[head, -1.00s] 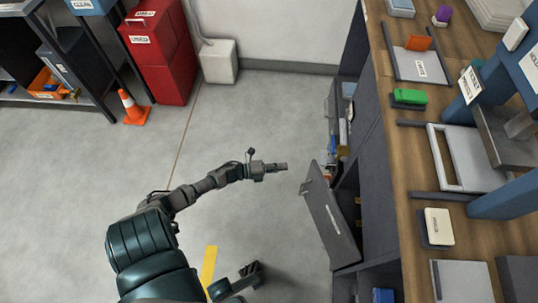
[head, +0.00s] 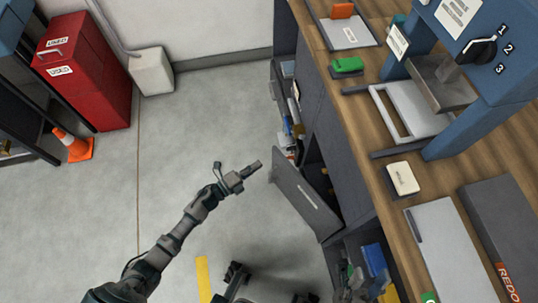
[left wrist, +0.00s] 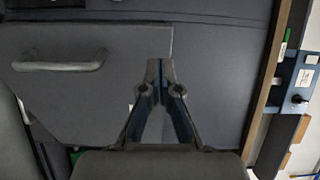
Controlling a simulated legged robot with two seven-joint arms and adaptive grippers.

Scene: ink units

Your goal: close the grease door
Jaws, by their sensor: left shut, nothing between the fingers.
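A dark grey door (head: 306,197) stands ajar on the front of the workbench cabinet in the head view; no readable label shows which door it is. In the left wrist view a grey door panel (left wrist: 110,105) with a bar handle (left wrist: 60,64) fills the left side. My left gripper (head: 257,166) is shut and empty, just left of the door's upper corner in the head view, with a small gap visible. Its fingertips (left wrist: 160,70) overlap the panel's right edge in the left wrist view; contact cannot be told.
The open cabinet beside the door holds small items (head: 290,130). A lower compartment (head: 372,262) holds coloured things. The wooden bench top (head: 352,88) carries a blue press (head: 475,65). A red cabinet (head: 85,70) and an orange cone (head: 73,146) stand far left. The floor (head: 180,125) between is clear.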

